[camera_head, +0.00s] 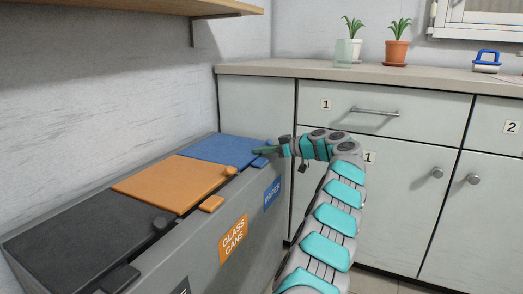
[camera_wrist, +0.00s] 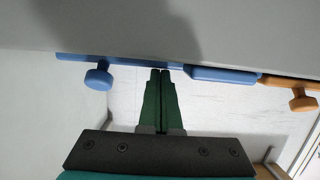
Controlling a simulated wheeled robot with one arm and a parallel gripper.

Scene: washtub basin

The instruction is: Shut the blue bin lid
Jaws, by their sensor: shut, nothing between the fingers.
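The blue bin lid (camera_head: 218,149) lies flat at the far end of the row of bins, about level with the orange lid beside it. My gripper (camera_head: 257,151) is at its front right edge, with its green fingers together and nothing between them. In the wrist view, the fingertips (camera_wrist: 162,71) reach the thin blue edge of the lid, between a round blue knob (camera_wrist: 98,78) and a blue tab (camera_wrist: 222,75). I cannot tell whether the fingers touch the lid. A blue PAPER label (camera_head: 272,194) is on the bin front below.
An orange lid (camera_head: 172,184) and a black lid (camera_head: 85,235) lie flat nearer to me. A grey cabinet (camera_head: 385,150) stands right of the bins, with plants on its counter (camera_head: 300,70). A wooden shelf (camera_head: 180,9) hangs above left.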

